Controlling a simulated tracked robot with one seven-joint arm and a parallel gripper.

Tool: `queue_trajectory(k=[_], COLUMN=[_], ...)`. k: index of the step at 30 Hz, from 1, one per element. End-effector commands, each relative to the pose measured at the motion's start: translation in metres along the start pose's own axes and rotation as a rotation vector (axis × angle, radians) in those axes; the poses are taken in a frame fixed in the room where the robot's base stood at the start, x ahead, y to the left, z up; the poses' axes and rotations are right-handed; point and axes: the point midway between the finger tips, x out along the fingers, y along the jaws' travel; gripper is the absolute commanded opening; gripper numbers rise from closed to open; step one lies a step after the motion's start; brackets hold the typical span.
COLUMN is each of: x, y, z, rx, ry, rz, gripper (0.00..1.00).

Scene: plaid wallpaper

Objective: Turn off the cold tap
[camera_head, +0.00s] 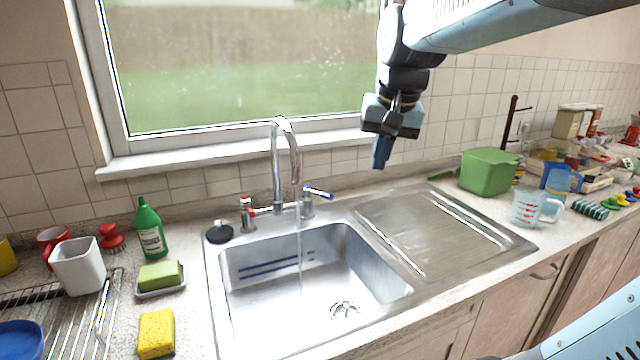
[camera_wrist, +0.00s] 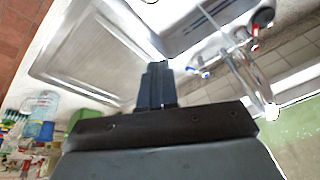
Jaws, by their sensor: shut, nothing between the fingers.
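The cold tap (camera_head: 316,193) has a blue-marked lever and stands right of the spout, behind the basin. Its lever points to the right. It also shows in the wrist view (camera_wrist: 204,68). The chrome spout (camera_head: 284,165) arches over the sink (camera_head: 345,233), and a thin stream of water falls from it into the basin. The hot tap (camera_head: 247,211), marked red, stands to the left of the spout. My gripper (camera_head: 381,163) is shut and empty, pointing down. It hangs in the air above the drainboard's back left part, to the right of and higher than the cold tap.
The drainboard (camera_head: 440,230) is bare. A green tub (camera_head: 489,173) and measuring jug (camera_head: 530,208) stand at right. A green bottle (camera_head: 149,228), sponge (camera_head: 157,333) and dish rack (camera_head: 60,300) are at left. The window sill (camera_head: 220,155) runs behind the taps.

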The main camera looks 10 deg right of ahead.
Motion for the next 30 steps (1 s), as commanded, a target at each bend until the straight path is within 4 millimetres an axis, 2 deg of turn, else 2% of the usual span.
queue_trajectory(k=[1,3,8,14,24,30], x=[0.003,0.005,0.016,0.038,0.095,0.135], y=[-0.004,-0.008,-0.016,-0.025,-0.032,-0.031], z=[-0.016,-0.036,-0.08,-0.133,-0.218,-0.256], rx=[0.032,0.081,0.188,0.321,0.542,0.657], ry=[-0.025,-0.057,-0.127,-0.218,-0.369,-0.449], rz=[0.001,0.002,0.009,0.022,0.059,0.087], gripper=[0.0,0.0,0.0,0.0,0.0,0.0])
